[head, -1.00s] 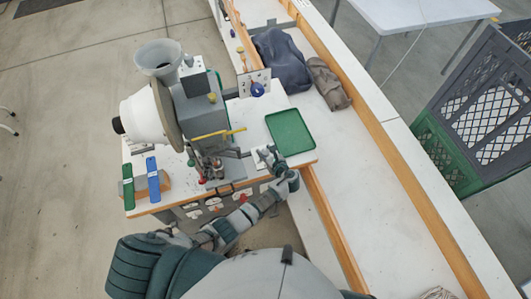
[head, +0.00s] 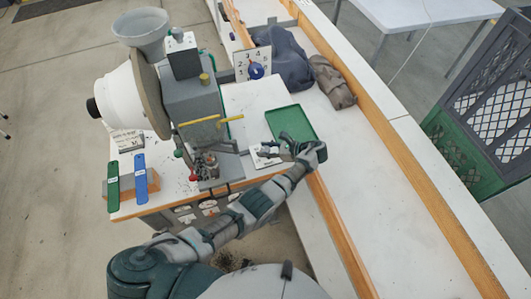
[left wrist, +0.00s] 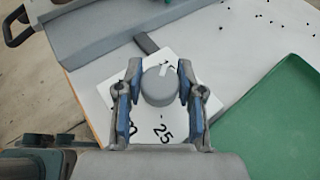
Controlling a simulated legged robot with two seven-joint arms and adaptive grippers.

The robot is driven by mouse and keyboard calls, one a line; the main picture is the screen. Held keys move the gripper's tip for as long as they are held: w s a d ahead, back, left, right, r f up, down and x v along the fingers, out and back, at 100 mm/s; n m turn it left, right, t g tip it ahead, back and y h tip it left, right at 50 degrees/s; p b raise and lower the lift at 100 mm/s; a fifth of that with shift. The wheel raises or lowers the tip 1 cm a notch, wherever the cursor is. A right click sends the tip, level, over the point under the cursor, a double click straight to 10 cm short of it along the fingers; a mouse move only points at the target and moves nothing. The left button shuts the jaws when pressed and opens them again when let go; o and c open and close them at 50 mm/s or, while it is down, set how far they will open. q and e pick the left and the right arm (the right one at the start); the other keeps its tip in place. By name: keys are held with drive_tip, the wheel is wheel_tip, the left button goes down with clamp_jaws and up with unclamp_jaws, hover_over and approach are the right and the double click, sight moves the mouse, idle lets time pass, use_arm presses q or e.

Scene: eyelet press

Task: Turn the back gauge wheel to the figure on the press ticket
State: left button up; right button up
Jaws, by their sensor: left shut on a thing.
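The back gauge wheel is a round grey knob (left wrist: 159,88) with a pale mark near its upper edge in the left wrist view. It sits over a white dial card (left wrist: 185,118); 25 shows below the wheel, and a partly covered figure, perhaps 15, shows above it. My left gripper (left wrist: 160,76) is shut on the wheel, one finger on each side. In the head view the left gripper (head: 266,151) hides the wheel. A pale printed sheet (head: 128,140) lies left on the press table; its writing is too small to read. My right gripper is not in view.
A green tray (head: 292,124) lies close behind the gripper. The grey press (head: 190,105) with its white drum stands to the left. A blue knob on a numbered plate (head: 241,66) stands behind. Green (head: 113,187) and blue (head: 140,177) strips are at the table's left.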

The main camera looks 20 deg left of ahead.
sight(266, 148)
use_arm(q)
drive_tip(key=shift+g, duration=0.3)
drive_tip(key=shift+d, duration=0.1)
drive_tip(key=o, duration=1.2)
drive_tip(key=shift+w, duration=0.15)
drive_tip(key=shift+c, duration=0.2)
wheel_tip(266, 148, up, 10)
drive_tip(key=shift+d+f, duration=0.1)
drive_tip(key=shift+d, duration=0.05)
